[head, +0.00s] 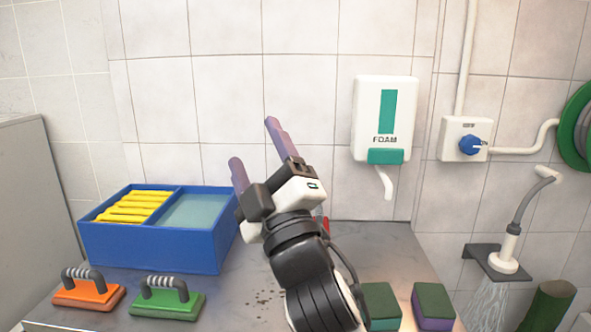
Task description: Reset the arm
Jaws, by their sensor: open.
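My gripper (257,150) is raised above the metal counter in the head view, in front of the tiled wall. Its two purple fingers point up and to the left. They stand apart with nothing between them, so it is open and empty. My arm comes up from the lower middle of the picture, bent at the wrist. The arm hides part of the counter and most of a small red thing (325,222) behind it.
A blue two-part box (150,246) with yellow items stands left. Orange (88,293) and green (166,304) handled brushes lie before it. Two green-topped sponges (380,302) (433,302) lie right. A foam dispenser (374,120) hangs on the wall; a shower head (503,255) runs at right.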

